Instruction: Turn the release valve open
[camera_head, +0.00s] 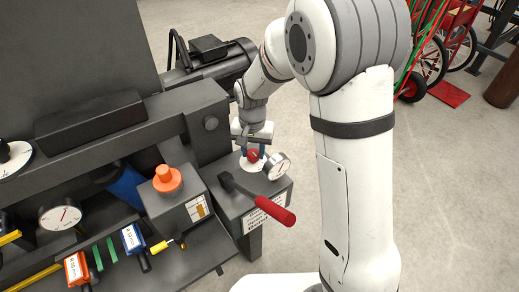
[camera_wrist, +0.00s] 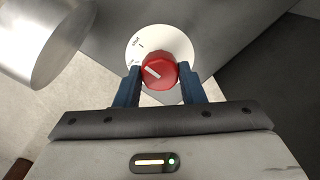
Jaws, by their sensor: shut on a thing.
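The release valve is a red round knob (camera_wrist: 158,72) with a white pointer line, on a white dial plate (camera_wrist: 150,42) with small dark markings. My gripper (camera_wrist: 159,84) has its two blue fingers on either side of the knob, shut on it. The pointer line is slanted, running from upper left to lower right in the wrist view. In the head view the red knob (camera_head: 253,155) shows below my gripper (camera_head: 252,140), on a dark grey block, and my fingers are small there. Much of the dial lettering is too small to read.
A pressure gauge (camera_head: 277,167) stands right beside the knob. A lever with a red handle (camera_head: 270,210) juts out in front. An orange knob (camera_head: 167,179) sits on a grey box to the left. Open floor lies right of my arm, with a red hand truck (camera_head: 455,40) behind.

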